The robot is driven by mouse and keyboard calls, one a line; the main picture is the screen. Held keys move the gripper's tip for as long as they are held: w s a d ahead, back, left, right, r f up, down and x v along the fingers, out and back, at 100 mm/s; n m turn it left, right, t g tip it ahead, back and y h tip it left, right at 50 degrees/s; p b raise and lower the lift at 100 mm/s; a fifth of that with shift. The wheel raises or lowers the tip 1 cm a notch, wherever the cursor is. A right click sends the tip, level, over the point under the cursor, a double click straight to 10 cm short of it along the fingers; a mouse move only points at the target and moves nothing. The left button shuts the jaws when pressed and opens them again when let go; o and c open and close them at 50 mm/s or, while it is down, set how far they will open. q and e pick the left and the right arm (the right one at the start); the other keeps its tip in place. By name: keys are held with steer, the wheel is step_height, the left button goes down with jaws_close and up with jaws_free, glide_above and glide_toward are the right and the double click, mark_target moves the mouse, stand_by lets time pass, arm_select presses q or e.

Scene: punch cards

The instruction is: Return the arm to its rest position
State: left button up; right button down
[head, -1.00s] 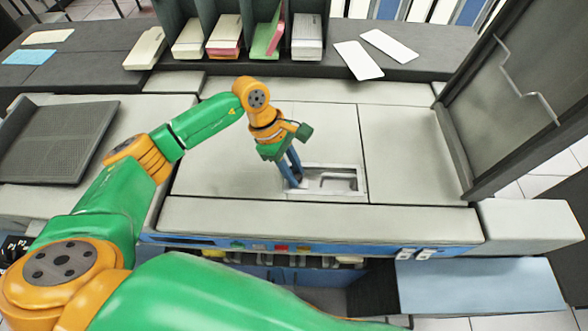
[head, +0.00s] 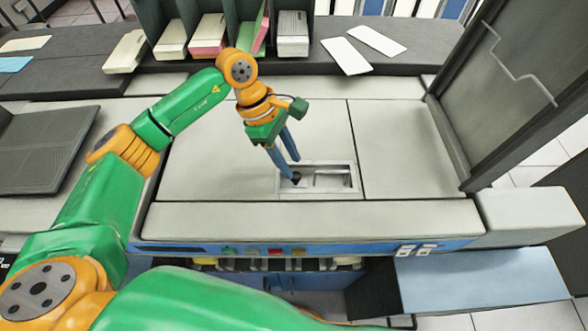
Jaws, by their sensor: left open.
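My left arm, green and orange, reaches in from the left over a light grey machine (head: 215,170). My left gripper (head: 295,168) has two blue fingers that point down and to the right. The fingers are apart with nothing visible between them. Their tips are over the left part of a rectangular metal-rimmed recess (head: 335,177) in the machine top. I cannot tell the exact height of the tips above it. My right gripper does not show.
A dark raised panel (head: 510,90) stands at the right of the machine. Card stacks (head: 292,35) sit in dark slots at the back, and loose white cards (head: 345,56) lie on the dark shelf. A dark ribbed tray (head: 45,150) is at the left. The machine top right of the recess is clear.

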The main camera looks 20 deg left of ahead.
arm_select(q)
steer(key=v, duration=0.3)
steer(key=shift+r, duration=0.25)
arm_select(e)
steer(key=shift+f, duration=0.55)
